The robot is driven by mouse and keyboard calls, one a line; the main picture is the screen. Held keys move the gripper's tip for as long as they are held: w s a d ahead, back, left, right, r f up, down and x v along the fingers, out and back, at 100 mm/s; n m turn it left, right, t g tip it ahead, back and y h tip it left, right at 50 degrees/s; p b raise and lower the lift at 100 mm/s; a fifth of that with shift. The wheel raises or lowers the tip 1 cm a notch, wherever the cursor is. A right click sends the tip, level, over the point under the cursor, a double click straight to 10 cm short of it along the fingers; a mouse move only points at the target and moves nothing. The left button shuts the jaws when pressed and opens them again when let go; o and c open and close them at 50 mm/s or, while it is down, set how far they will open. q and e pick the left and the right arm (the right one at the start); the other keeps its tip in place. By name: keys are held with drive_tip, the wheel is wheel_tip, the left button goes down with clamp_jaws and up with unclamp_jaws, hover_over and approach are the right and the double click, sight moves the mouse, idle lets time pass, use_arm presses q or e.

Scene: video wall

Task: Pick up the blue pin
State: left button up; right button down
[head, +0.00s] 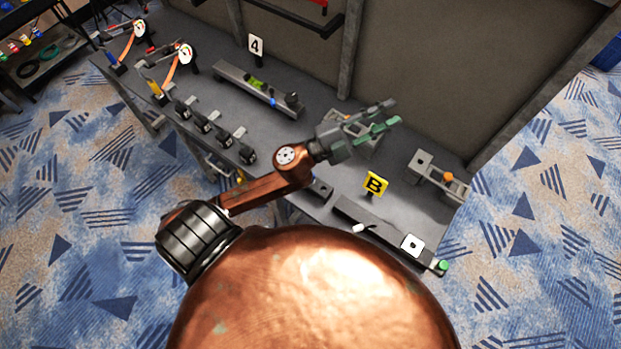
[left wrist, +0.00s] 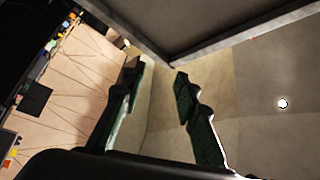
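A small blue piece (head: 273,101), perhaps the blue pin, shows at the front of a long grey fixture on the workbench (head: 318,105). It is too small to make out its shape. My left gripper (head: 394,112) is over the back right part of the bench, well to the right of the blue piece. Its two fingers are apart with nothing between them. My right gripper is not in view.
Gauges (head: 185,54) stand at the bench's left end, with several dark clamps (head: 202,122) along the front edge. A grey panel (head: 430,70) rises behind.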

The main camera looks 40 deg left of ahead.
use_arm(q)
drive_tip(key=s+d+f+m+g+h, duration=0.3)
drive_tip(key=s+d+m+g, duration=0.1)
drive_tip(key=d+m+g, duration=0.25)
drive_tip(key=s+d+f+m+g+h, duration=0.3)
drive_tip(key=s+d+m+g, duration=0.15)
drive_tip(key=d+m, duration=0.2)
wheel_tip(320, 180, down, 10)
drive_tip(key=s+a+m+g+y, duration=0.2)
drive_tip(key=m+g+y, duration=0.2)
drive_tip(key=g, duration=0.1)
drive_tip(key=a+f+g+y, duration=0.1)
drive_tip(key=a+f+y, duration=0.2)
drive_tip(key=a, duration=0.5)
drive_tip(key=a+f+y, duration=0.4)
drive_tip(key=a+y, duration=0.1)
drive_tip(key=a, duration=0.3)
drive_tip(key=a+f+g+y, duration=0.1)
drive_tip(key=a+f+y, duration=0.2)
drive_tip(key=a, duration=0.6)
drive_tip(key=shift+w+f+g+y, duration=0.25)
drive_tip(key=shift+f+g+y, duration=0.05)
drive_tip(key=shift+y, duration=0.2)
drive_tip(key=shift+a+f, duration=0.25)
drive_tip(key=shift+a, duration=0.05)
drive_tip(key=f, duration=0.7)
drive_tip(key=shift+s+a+f, duration=0.1)
drive_tip(key=shift+s, duration=0.2)
